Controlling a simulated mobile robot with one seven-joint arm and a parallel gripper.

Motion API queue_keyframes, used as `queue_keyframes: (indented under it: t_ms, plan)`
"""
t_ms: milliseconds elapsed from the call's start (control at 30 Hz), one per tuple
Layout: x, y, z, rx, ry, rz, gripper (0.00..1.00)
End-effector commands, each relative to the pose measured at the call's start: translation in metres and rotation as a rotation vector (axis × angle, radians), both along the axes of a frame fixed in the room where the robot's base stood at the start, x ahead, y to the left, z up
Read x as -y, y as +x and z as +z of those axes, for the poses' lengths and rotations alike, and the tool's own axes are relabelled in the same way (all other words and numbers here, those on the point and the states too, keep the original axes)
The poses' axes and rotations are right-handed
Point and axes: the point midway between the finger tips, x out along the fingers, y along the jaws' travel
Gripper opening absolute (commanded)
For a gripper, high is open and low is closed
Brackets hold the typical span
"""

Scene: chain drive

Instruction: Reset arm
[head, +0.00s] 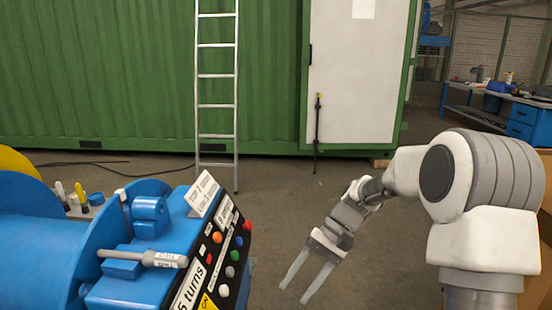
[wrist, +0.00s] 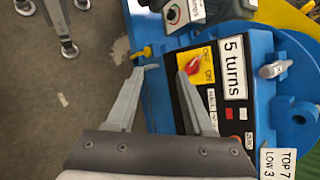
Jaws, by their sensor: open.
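My gripper (head: 294,293) is open and empty in the head view. It hangs in free air to the right of the blue machine (head: 105,240), with its two fingers pointing down and left. In the wrist view my gripper (wrist: 160,71) shows its two fingers apart, with nothing between them. The black control panel (head: 207,262) of the machine is left of the gripper in the head view. In the wrist view the panel carries a red rotary switch (wrist: 193,66) on a yellow plate and a "5 turns" label (wrist: 234,68). The right finger overlaps the panel's edge in that picture; I cannot tell any contact.
A ladder (head: 217,90) leans on a green container (head: 100,70). A blue workbench (head: 520,115) stands at the far right. The floor (head: 270,200) between is clear.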

Motion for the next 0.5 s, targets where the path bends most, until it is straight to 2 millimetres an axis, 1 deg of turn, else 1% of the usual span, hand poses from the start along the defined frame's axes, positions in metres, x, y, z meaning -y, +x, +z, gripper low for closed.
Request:
queue_keyframes:
  t_ms: [33,100,367,500]
  plan:
    - [0.002,-0.008,0.011,0.039,-0.042,0.011,0.53]
    - [0.006,-0.017,0.023,0.088,-0.095,0.023,0.53]
    - [0.025,-0.056,0.063,0.282,-0.276,0.054,0.53]
    - [0.036,-0.079,0.081,0.389,-0.361,0.064,0.53]
